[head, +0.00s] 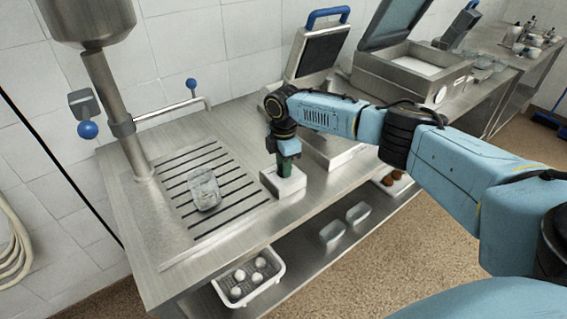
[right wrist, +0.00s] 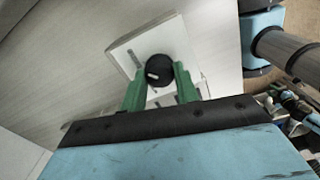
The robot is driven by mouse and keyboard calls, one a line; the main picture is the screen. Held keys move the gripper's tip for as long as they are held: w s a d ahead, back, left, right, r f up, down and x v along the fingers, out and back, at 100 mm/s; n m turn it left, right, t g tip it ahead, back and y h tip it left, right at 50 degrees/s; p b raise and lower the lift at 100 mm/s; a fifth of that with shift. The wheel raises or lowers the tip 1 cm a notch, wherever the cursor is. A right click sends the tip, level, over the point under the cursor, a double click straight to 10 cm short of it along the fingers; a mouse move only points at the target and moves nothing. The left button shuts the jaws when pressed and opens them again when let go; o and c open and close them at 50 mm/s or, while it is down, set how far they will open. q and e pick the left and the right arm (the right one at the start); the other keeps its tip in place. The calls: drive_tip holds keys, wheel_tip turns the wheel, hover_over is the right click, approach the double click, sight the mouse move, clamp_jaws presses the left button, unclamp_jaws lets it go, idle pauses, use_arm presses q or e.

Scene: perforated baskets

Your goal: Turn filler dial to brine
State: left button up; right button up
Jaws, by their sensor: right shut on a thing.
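The filler dial (right wrist: 158,68) is a round black knob with a short white mark on its left part in the right wrist view. It sits on a white box (head: 284,187) on the steel counter. The box also shows in the right wrist view (right wrist: 125,48); no label on it is readable. My right gripper (head: 288,163) points down over the box, its green fingers on either side of the knob and shut on it. In the head view the fingers hide the knob. The filler's steel hopper and pipe (head: 108,85) stand at the left. My left gripper is out of view.
A clear container (head: 205,190) stands on the slotted drain grate (head: 228,180) left of the box. A blue-handled press (head: 318,52) and an open-lidded steel unit (head: 405,75) stand behind. A white basket (head: 275,287) with several pale round items is on the lower shelf.

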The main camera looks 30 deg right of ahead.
drive_tip(key=m+p, duration=0.4)
drive_tip(key=shift+r, duration=0.2)
drive_tip(key=m+p, duration=0.1)
drive_tip(key=m, duration=0.1)
drive_tip(key=shift+m+p, duration=0.3)
drive_tip(key=shift+p, duration=0.1)
drive_tip(key=m+p, duration=0.2)
drive_tip(key=m, duration=0.1)
drive_tip(key=shift+m, duration=0.3)
drive_tip(key=m+p, duration=0.1)
drive_tip(key=m, duration=0.2)
drive_tip(key=shift+f+m, duration=0.1)
drive_tip(key=shift+m, duration=0.2)
drive_tip(key=shift+w+m+p, duration=0.1)
drive_tip(key=shift+m+p, duration=0.7)
drive_tip(key=shift+m, duration=1.1)
drive_tip(key=shift+d, duration=0.1)
drive_tip(key=o, duration=1)
drive_tip(key=shift+c, duration=0.2)
